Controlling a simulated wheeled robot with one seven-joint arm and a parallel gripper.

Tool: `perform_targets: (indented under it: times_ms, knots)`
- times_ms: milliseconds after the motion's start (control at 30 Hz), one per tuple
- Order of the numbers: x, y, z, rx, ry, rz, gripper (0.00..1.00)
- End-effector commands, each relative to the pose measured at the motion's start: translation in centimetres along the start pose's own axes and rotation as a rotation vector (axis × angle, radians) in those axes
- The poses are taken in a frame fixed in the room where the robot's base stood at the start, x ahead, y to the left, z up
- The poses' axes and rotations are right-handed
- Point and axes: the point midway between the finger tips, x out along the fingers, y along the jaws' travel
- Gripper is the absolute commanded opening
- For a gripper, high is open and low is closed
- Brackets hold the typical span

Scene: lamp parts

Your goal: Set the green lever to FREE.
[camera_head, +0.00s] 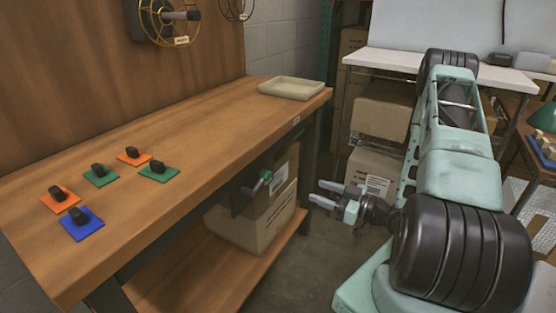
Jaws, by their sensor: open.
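A dark lever with a green knob (266,175) shows below the front edge of the workbench, in front of a cardboard box. Its markings are too small to read, so I cannot tell its setting. My gripper (318,192) is open and empty. It is to the right of the green knob in the picture, apart from it, with its fingers pointing left toward the bench.
The wooden workbench (190,125) carries several coloured plates with black knobs, including a blue plate (83,226), and a beige tray (291,87). A cardboard box (258,225) sits on its lower shelf. More boxes (381,110) stand behind my arm.

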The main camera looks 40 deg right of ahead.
Motion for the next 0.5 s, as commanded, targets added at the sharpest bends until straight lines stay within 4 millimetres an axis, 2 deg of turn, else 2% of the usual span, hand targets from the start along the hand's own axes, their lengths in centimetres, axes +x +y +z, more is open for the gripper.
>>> perform_targets:
  times_ms: [33,200,333,500]
  knots:
    - [-0.2,0.1,-1.7,0.129,-0.001,0.001,0.49]
    - [-0.7,-0.3,-1.6,0.514,-0.002,0.002,0.49]
    - [-0.9,-0.7,-1.2,0.696,-0.002,0.002,0.49]
    - [-0.7,-0.9,-0.7,0.783,-0.001,0.001,0.49]
